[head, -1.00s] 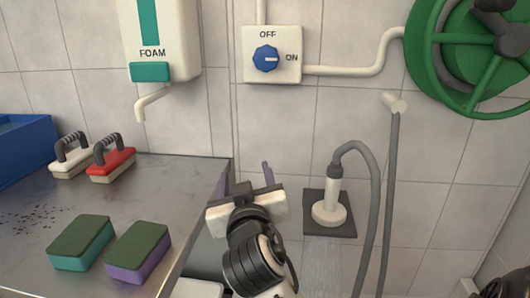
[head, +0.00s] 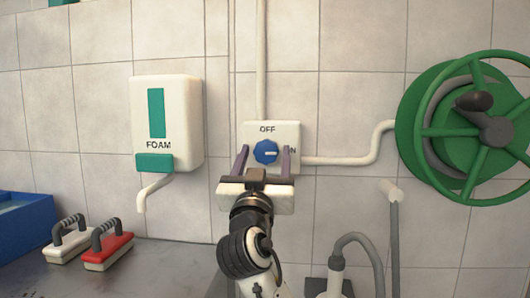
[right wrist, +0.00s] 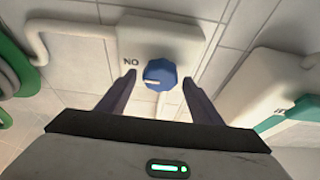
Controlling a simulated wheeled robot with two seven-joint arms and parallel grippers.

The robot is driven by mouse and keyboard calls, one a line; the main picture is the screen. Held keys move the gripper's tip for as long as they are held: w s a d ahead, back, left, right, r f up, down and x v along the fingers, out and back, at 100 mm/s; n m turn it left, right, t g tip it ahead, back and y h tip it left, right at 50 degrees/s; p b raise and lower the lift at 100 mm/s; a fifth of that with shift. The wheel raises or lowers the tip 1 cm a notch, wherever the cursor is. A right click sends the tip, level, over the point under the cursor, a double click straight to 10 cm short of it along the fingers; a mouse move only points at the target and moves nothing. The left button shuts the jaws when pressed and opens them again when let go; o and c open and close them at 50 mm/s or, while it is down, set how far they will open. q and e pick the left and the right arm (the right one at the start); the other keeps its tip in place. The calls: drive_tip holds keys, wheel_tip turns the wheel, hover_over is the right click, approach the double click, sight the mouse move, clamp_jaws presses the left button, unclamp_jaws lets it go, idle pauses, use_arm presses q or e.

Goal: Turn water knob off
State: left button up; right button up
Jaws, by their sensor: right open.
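The blue water knob (head: 265,152) sits on a white wall plate (head: 289,133) marked OFF at the top and ON at the right. Its white pointer mark lies roughly level, toward ON. My right gripper (head: 265,163) is open, with one purple finger on each side of the knob in the head view. In the right wrist view, the knob (right wrist: 160,75) is ahead of and between the two fingertips (right wrist: 158,80). I cannot tell whether the fingers touch it. My left gripper is not in view.
A white foam dispenser (head: 167,115) hangs left of the plate. A green hose reel (head: 465,130) is on the wall at right, joined by a white pipe (head: 350,160). Brushes (head: 109,250) and a blue bin (head: 25,225) are on the counter at lower left.

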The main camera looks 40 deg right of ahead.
drive_tip(key=shift+w+d+r, duration=0.15)
drive_tip(key=shift+w+d, duration=0.05)
drive_tip(key=shift+d, duration=0.05)
drive_tip(key=c, duration=1)
